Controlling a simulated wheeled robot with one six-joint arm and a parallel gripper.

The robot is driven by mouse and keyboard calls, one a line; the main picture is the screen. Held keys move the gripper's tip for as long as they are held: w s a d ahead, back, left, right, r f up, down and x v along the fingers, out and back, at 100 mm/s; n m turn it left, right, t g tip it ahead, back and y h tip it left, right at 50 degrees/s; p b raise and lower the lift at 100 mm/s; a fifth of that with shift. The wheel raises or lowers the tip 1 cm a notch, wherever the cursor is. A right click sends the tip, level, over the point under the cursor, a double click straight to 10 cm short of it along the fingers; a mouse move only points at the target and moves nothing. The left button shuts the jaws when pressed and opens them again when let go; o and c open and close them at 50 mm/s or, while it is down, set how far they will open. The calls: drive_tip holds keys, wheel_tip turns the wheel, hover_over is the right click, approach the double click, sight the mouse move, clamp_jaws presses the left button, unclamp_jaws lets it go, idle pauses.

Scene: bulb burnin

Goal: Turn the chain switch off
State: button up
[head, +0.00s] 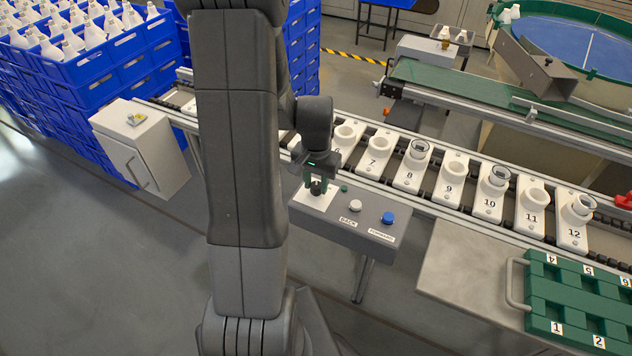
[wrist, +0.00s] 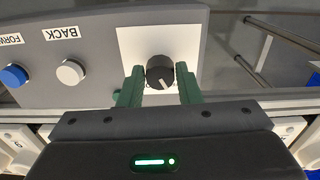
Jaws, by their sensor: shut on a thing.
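The chain switch is a round black knob with a pale pointer line on a white plate (wrist: 187,42) on the grey control panel. In the wrist view the knob (wrist: 160,70) sits between the two green fingers of my gripper (wrist: 160,86), which is shut on it. The pointer line slants down and to the right in that view. In the head view my gripper (head: 317,184) reaches down onto the panel's left end, and the knob there is mostly hidden by the fingers.
On the panel a white BACK button (head: 355,205) and a blue FORWARD button (head: 388,217) sit right of the knob. Behind runs a chain conveyor with numbered white holders (head: 449,185). A green tray (head: 545,300) lies on a table at the right. Blue crates (head: 110,60) stand at the left.

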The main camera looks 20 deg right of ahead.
sight(316, 185)
drive_tip(key=shift+n, duration=1)
drive_tip(key=o, duration=1)
drive_tip(key=shift+c, duration=0.2)
wheel_tip(316, 185, up, 14)
drive_tip(key=shift+p, duration=0.3)
drive_tip(key=shift+f, duration=0.1)
wheel_tip(316, 185, down, 14)
drive_tip(key=shift+r+b, duration=0.15)
drive_tip(key=shift+b, duration=0.3)
